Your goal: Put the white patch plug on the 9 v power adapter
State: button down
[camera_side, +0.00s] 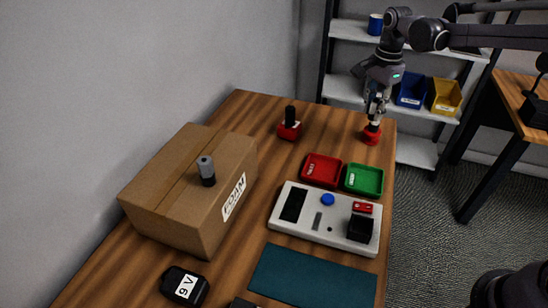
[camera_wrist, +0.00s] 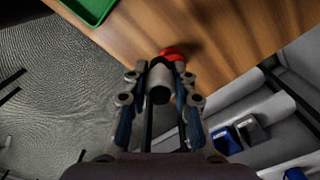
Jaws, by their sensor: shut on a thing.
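The 9 V power adapter (camera_side: 184,286) is a black block with a white "9 V" label, lying at the near left of the table, with nothing on top of it. My gripper (camera_side: 375,115) is at the table's far right end, pointing down. In the wrist view my gripper (camera_wrist: 160,84) is shut on a pale grey-white cylinder (camera_wrist: 159,82), which appears to be the white patch plug. A red base (camera_side: 371,135) is directly below the fingers; it also shows in the wrist view (camera_wrist: 173,54). Whether the plug still touches this base I cannot tell.
A cardboard box (camera_side: 175,205) with a grey-and-black plug (camera_side: 206,171) on top stands at left. A black plug in a red stand (camera_side: 289,129), a red tray (camera_side: 321,170), a green tray (camera_side: 364,180), a white device panel (camera_side: 325,226) and a teal mat (camera_side: 312,277) occupy the table.

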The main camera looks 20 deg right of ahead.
notch_tip(320, 180, up, 14)
jog(key=w+a+n, duration=0.2)
jog(key=a+n, duration=0.3)
jog(key=a, duration=1.1)
jog(key=n, duration=1.3)
send_over(183, 285)
notch_tip(183, 285, down, 21)
jog(key=shift+r, duration=0.1)
jog(key=c, duration=1.1)
grip_release()
